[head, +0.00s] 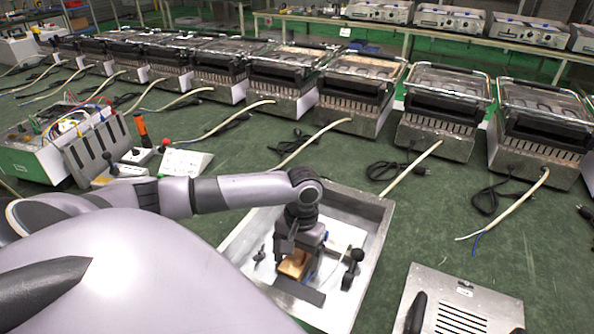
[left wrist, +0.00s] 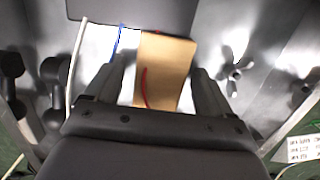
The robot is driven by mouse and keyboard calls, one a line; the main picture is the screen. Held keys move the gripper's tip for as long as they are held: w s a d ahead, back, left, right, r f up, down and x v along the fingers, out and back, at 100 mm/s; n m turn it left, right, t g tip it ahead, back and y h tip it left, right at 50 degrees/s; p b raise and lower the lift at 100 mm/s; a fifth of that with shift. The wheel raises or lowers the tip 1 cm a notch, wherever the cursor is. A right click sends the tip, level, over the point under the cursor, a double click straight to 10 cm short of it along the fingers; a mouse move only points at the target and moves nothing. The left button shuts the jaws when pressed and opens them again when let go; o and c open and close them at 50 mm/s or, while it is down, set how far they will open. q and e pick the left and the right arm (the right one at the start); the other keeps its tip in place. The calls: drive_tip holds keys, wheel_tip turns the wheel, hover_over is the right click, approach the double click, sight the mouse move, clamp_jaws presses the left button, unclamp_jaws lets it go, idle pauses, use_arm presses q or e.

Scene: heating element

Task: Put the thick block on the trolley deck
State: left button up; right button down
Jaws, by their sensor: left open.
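A tan block (head: 294,264), apparently the thick block, lies inside an open grey metal tray (head: 376,221) on the green surface. My left gripper (head: 300,272) reaches down into the tray over the block. In the left wrist view, the block (left wrist: 168,58) shows between the two open fingers of my left gripper (left wrist: 159,76), with a gap on each side. A red wire crosses the block's face. My right gripper is not in view. I cannot make out a trolley deck in either view.
The tray also holds dark knobs (head: 353,262), a wing-shaped part (left wrist: 236,77) and a pale cable (left wrist: 76,60). A slotted metal panel (head: 465,302) lies to the right. Grill-like appliances (head: 443,110) with loose cords line the back. An opened electrical box (head: 55,142) stands left.

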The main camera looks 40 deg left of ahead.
sight(297, 257)
use_arm(q)
drive_tip(key=shift+f, duration=0.1)
drive_tip(key=c, duration=1.2)
wheel_tip(297, 257, up, 20)
drive_tip(key=p, duration=0.2)
drive_tip(key=w+d+m, duration=0.1)
drive_tip(key=d, duration=0.3)
drive_tip(key=w+d+f+m, duration=0.1)
drive_tip(key=d, duration=0.3)
drive_tip(key=w+d+f+m, duration=0.1)
drive_tip(key=d, duration=0.3)
drive_tip(key=shift+w+d+f+m+y, duration=0.1)
drive_tip(key=shift+f+m+y, duration=0.05)
drive_tip(key=shift+m+y, duration=0.15)
